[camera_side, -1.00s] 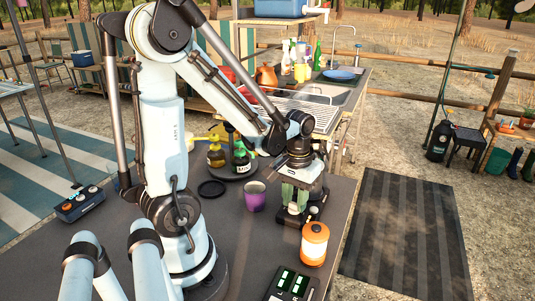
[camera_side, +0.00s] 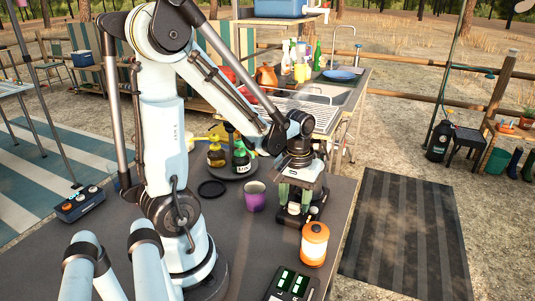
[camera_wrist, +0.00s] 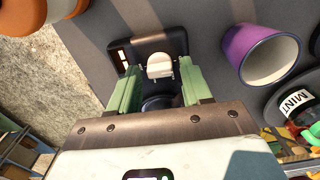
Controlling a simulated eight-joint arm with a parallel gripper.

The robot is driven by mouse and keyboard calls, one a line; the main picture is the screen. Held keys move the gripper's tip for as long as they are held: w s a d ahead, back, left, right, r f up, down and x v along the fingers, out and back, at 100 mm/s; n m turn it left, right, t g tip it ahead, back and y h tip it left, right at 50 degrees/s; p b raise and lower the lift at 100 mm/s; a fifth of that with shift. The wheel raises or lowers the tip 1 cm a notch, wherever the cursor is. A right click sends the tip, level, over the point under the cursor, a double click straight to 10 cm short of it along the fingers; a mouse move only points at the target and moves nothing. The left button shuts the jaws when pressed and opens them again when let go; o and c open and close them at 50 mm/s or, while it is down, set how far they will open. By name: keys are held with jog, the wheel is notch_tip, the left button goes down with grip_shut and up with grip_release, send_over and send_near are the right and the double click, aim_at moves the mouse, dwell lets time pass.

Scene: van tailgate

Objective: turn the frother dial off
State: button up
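The frother (camera_side: 290,219) is a small black device on the dark table, below my gripper in the side view. In the wrist view its black body (camera_wrist: 177,42) carries a cream dial (camera_wrist: 160,66) and small lit marks at its left end. My gripper (camera_wrist: 160,68) points down with its two green fingers on either side of the dial. A gap shows between each finger and the dial, so it is open and empty. In the side view my gripper (camera_side: 297,204) covers most of the frother, and the dial is hidden there.
A purple cup (camera_side: 255,198) stands close left of the frother. An orange-and-white lantern (camera_side: 314,244) stands just in front. A round tray (camera_side: 236,170) with syrup bottles is behind left. A black disc (camera_side: 211,188) and a panel with green displays (camera_side: 292,284) lie on the table.

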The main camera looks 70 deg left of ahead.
aim_at(295, 204)
jog(key=shift+o, duration=0.4)
jog(key=shift+r, duration=0.15)
notch_tip(295, 204, up, 12)
dwell(0.6)
